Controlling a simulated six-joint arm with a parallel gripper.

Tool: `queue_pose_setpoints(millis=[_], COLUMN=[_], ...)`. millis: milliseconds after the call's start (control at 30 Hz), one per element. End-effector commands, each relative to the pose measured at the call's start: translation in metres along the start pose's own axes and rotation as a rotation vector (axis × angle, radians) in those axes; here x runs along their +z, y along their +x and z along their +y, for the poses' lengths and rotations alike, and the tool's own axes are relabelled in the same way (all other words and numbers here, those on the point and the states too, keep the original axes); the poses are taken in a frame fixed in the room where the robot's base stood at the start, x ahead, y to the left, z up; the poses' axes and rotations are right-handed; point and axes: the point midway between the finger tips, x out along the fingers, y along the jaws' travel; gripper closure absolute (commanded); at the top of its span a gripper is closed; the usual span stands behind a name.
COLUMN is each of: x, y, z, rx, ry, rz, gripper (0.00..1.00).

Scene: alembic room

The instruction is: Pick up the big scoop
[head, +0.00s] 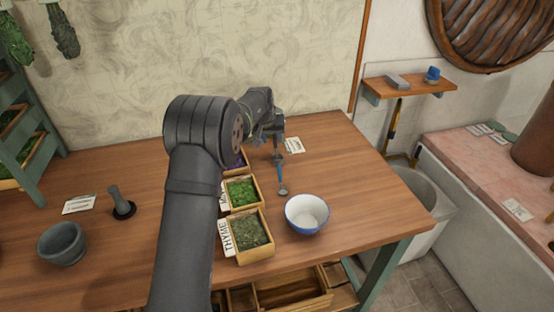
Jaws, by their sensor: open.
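A blue-handled scoop (281,176) lies on the wooden table, to the right of the herb boxes, with its small grey end (283,191) toward the front. It is the only scoop I can make out, so I cannot tell its size against another. My gripper (277,147) is open, just behind and above the scoop's far end. The fingers are small and dark here, and I cannot tell whether they touch the handle.
A white bowl with a blue outside (307,214) stands to the front right of the scoop. Herb boxes (249,231) line its left side. A label card (294,145) lies behind right. A mortar (62,243) and pestle (121,202) stand left. The table's right side (350,170) is clear.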

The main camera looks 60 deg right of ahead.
Motion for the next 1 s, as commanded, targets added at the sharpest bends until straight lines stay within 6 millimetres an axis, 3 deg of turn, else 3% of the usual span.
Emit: queue_pose_setpoints(millis=[400, 700, 733, 933, 1000], x=[-0.001, -0.002, -0.002, -0.002, -0.002], y=[0.047, 0.052, 0.052, 0.052, 0.052], z=[0.004, 0.004, 0.004, 0.004, 0.004], rx=[0.000, 0.000, 0.000, 0.000, 0.000], ry=[0.000, 0.000, 0.000, 0.000, 0.000], rz=[0.000, 0.001, 0.001, 0.001, 0.001], gripper=[0.59, 0.59, 0.61, 1.00, 1.00])
